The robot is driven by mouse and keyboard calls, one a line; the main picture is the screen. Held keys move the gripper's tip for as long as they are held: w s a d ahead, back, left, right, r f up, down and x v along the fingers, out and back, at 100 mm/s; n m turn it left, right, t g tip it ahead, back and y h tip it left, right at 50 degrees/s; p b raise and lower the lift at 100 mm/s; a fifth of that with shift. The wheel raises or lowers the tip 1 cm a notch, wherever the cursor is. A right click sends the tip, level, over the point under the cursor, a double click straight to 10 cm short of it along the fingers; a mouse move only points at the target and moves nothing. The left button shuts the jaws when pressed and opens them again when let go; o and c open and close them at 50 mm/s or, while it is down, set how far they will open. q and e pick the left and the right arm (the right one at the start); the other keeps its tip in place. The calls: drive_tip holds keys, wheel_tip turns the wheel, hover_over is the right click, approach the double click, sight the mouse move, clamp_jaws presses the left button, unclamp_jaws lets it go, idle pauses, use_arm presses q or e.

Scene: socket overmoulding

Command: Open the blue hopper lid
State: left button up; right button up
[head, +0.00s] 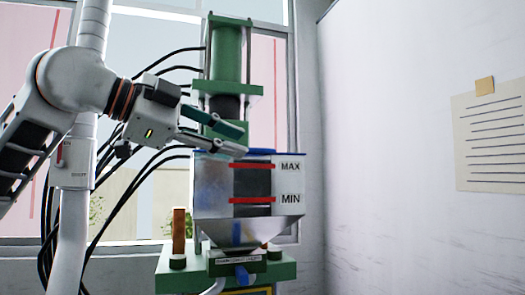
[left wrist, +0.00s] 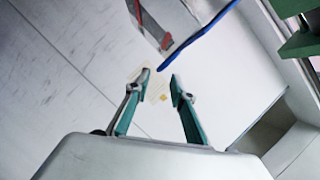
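The hopper (head: 213,190) is a silver box with a tapered bottom, a dark window, red bars and MAX and MIN marks. Its blue lid (head: 262,152) shows as a thin blue edge lying along the top, partly hidden behind my lower finger. My left gripper (head: 244,141) is open at the lid's height, fingers pointing right. In the left wrist view the gripper (left wrist: 160,77) has an empty gap between its fingertips. The blue lid edge (left wrist: 205,38) runs just beyond the right fingertip; I cannot tell if they touch. My right gripper is not in view.
A green press cylinder (head: 230,55) stands above and behind the hopper. A green base (head: 285,268) with an orange post (head: 179,230) is below. Black cables (head: 120,195) hang at the left. A white wall with a paper note (head: 490,135) is at the right.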

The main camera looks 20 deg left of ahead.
sight(258, 150)
use_arm(q)
drive_tip(key=p+x, duration=0.1)
drive_tip(key=x, duration=0.5)
drive_tip(key=shift+w+d+f, duration=0.1)
drive_tip(key=shift+w+d, duration=0.05)
drive_tip(key=shift+w, duration=0.1)
clamp_jaws()
